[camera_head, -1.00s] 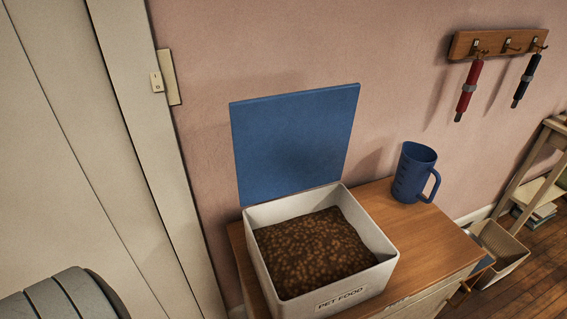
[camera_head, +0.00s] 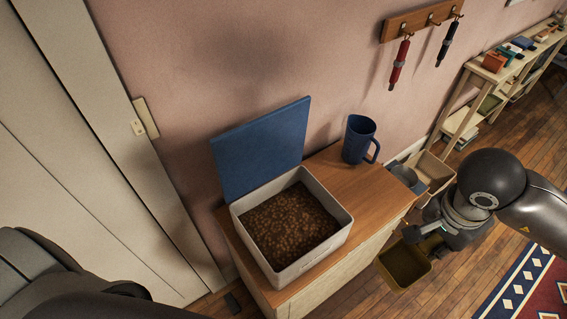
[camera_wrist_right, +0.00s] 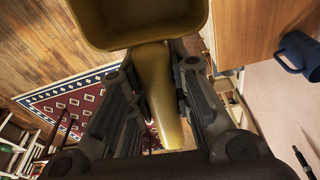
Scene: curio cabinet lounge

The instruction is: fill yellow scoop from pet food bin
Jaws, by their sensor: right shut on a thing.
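The pet food bin (camera_head: 333,245) is a white box full of brown kibble (camera_head: 290,228) on a wooden cabinet, its blue lid (camera_head: 262,150) raised against the wall. My right gripper (camera_head: 430,236) is to the right of the cabinet, apart from the bin. It is shut on the handle of the yellow scoop (camera_head: 404,266). In the right wrist view the scoop (camera_wrist_right: 140,22) extends ahead of the fingers, with its handle between them. The scoop's bowl looks empty in the head view. My left gripper is not in view; only dark arm parts show at lower left.
A blue measuring jug (camera_head: 358,140) stands on the cabinet (camera_head: 345,178) behind the bin's right side. A beige basket (camera_head: 432,170) sits on the floor near my right arm. Red and black leads hang from a wall rack (camera_head: 420,18). A white door is at left.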

